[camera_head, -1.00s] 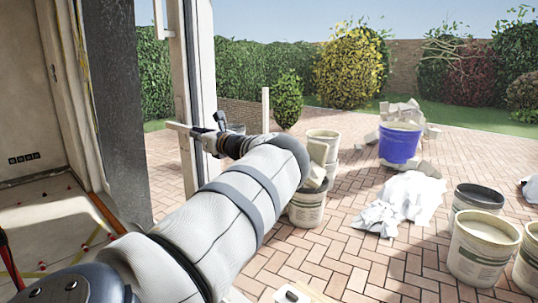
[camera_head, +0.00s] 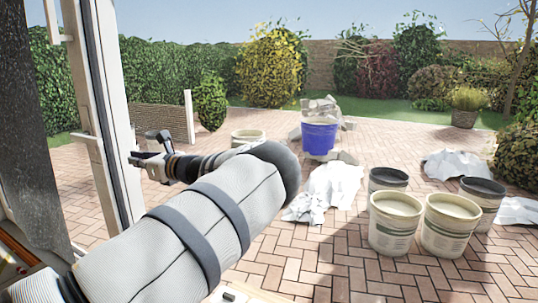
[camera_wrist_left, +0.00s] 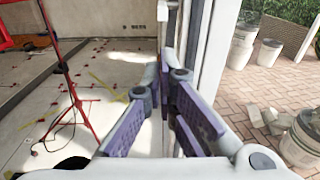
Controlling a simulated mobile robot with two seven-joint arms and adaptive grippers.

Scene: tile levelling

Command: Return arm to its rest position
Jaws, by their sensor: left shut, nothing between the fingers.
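My left arm (camera_head: 190,225) comes in from the lower left of the head view in a pale padded sleeve with dark straps. My left gripper (camera_head: 136,160) is at its far end, in front of the white door frame (camera_head: 105,120), and appears close to it; I cannot tell whether they touch. In the left wrist view the left gripper's fingers (camera_wrist_left: 166,100) are drawn together, with nothing held. The door frame stands just beyond them in that view. My right gripper is not in view.
A blue bucket (camera_head: 319,137), pale buckets (camera_head: 395,223) and white crumpled sheets (camera_head: 330,187) stand or lie on the brick paving (camera_head: 270,255). The left wrist view shows a red tripod stand (camera_wrist_left: 75,90) on the indoor floor (camera_wrist_left: 110,75). Open paving lies right of the arm.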

